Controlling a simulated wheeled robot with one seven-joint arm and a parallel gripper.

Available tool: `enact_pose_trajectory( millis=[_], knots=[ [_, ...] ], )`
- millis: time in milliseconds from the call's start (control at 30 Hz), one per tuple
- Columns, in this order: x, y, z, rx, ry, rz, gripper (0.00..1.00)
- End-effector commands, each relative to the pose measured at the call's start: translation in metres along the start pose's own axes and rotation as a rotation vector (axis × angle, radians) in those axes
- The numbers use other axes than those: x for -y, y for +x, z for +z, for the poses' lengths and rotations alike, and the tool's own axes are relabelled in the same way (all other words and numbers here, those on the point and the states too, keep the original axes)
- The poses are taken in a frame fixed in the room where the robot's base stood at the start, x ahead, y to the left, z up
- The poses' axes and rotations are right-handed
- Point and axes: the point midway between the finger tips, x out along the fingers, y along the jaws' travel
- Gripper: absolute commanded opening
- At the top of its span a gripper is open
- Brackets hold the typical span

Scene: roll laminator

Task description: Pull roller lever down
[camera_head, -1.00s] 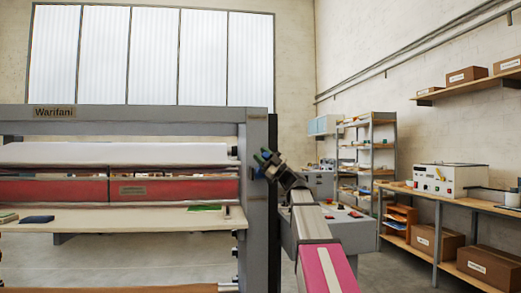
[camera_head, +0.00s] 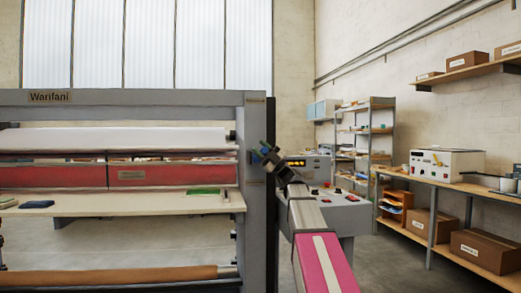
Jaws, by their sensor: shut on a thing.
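The roll laminator (camera_head: 253,119) stands at the left, with a grey frame, a white roll (camera_head: 110,139) and a red roller cover (camera_head: 170,174). Small blue and green parts show at the fingertips. The lever itself is mostly hidden by the gripper, so its angle cannot be told.
A control console (camera_head: 335,212) with red buttons stands behind my arm. A workbench (camera_head: 460,188) with a white device (camera_head: 447,164) runs along the right wall. A shelf rack (camera_head: 369,140) stands at the back. Floor between laminator and bench is partly clear.

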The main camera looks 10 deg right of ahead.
Motion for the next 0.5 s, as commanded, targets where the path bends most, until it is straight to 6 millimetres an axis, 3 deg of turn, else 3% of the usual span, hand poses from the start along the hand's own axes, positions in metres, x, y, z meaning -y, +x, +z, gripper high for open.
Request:
enact_pose_trajectory(
  millis=[33, 67, 100, 133, 500],
  knots=[
    [0.0027, -0.0018, -0.0008, 0.001, -0.007, -0.007, 0.0],
    [0.0028, -0.0018, -0.0008, 0.002, -0.007, -0.007, 0.41],
    [0.0029, -0.0019, -0.0008, 0.002, -0.007, -0.007, 0.54],
    [0.0028, -0.0018, -0.0007, 0.002, -0.006, -0.007, 0.6],
    [0.0016, -0.0063, -0.0004, 0.003, -0.003, -0.004, 0.6]
  ],
)
